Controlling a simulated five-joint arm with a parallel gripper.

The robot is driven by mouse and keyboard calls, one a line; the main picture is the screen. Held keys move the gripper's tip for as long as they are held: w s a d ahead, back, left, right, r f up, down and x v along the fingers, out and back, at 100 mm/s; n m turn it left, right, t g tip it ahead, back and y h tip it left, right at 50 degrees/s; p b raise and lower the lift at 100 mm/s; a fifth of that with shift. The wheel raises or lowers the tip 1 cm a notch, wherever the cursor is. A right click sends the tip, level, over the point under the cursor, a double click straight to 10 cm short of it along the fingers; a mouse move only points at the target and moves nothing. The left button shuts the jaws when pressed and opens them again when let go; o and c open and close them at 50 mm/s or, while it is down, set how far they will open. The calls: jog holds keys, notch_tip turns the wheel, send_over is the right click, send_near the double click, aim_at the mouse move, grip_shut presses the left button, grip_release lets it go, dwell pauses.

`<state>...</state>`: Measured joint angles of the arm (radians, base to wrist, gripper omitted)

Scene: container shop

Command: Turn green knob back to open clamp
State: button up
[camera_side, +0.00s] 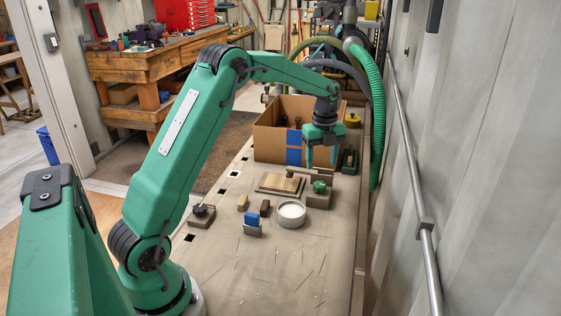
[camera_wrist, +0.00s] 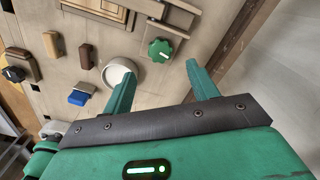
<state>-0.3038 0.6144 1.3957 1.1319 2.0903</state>
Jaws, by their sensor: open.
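The green knob (camera_side: 319,187) is on the clamp (camera_side: 318,201), a tan block at the right edge of a flat wooden board (camera_side: 272,184). In the wrist view, the scalloped green knob (camera_wrist: 160,49) carries a white mark and appears just beyond the fingertips, between their lines. My gripper (camera_side: 322,158) is above the bench, over the knob area, and apart from the knob. In the wrist view, my gripper (camera_wrist: 160,66) has its two green fingers spread with nothing between them. The clamp's contact with the board is too small to judge.
A blue-topped block (camera_side: 252,219), small wooden blocks and a black knob on a base (camera_side: 202,211) lie left. A cardboard box (camera_side: 268,134) stands behind. The front bench is clear.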

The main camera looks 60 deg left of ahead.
aim_at(320, 184)
jog(key=shift+f, duration=0.15)
jog(key=shift+f, duration=3.75)
jog(key=c, duration=1)
